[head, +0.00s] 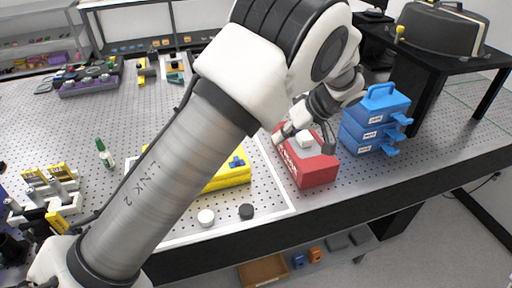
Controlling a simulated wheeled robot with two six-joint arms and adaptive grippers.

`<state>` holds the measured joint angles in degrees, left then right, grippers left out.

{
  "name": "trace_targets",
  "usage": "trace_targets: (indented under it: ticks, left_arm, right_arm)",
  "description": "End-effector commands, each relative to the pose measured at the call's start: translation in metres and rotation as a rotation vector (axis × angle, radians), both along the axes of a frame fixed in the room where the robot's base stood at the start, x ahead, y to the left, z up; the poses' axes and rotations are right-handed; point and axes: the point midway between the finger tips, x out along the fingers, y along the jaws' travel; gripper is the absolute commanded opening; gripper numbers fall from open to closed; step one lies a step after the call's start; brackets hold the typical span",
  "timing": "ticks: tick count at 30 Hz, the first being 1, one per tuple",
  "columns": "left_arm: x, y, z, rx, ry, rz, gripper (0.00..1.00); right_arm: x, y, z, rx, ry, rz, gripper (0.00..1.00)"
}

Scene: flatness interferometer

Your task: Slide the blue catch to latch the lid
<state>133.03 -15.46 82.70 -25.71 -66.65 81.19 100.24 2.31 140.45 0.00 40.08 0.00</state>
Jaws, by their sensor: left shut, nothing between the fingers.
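A yellow case (230,181) lies on the white-bordered area of the bench, with a small blue piece (237,161) on its top. This piece may be the catch; its exact position is too small to tell. My left arm crosses in front and hides much of the case's left side. My left gripper (329,147) is small and partly hidden by its own wrist. It is shut and empty, just above the right part of the red box (312,172), away to the right of the yellow case. I cannot tell whether it touches the box. My right gripper is not in view.
A blue stacked unit (372,128) with a handle and side tabs stands right of the red box. A white knob (206,217) and a black knob (246,212) sit near the front edge. A green-capped bottle (104,152) stands at left.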

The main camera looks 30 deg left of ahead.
Motion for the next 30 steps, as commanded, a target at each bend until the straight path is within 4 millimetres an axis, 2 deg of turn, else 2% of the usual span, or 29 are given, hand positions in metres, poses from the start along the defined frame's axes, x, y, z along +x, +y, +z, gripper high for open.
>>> trace_targets:
  ticks: [5,15,16,21,30]
  left_arm:
    - [-0.004,0.015,-0.019,-0.002,0.006,0.002,0.0]
    - [-0.013,0.059,-0.078,-0.003,0.006,0.0,0.0]
    - [-0.019,0.063,-0.072,-0.002,0.004,0.002,0.0]
    - [-0.038,0.078,-0.075,-0.001,0.003,0.0,0.0]
    - [-0.042,0.082,-0.078,-0.001,0.001,0.0,0.0]
  right_arm:
    - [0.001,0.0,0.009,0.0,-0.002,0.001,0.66]
    - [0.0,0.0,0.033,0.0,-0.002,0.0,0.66]
    - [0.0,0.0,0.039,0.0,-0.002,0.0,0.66]
    - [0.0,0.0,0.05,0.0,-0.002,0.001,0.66]
    - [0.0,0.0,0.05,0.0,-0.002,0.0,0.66]
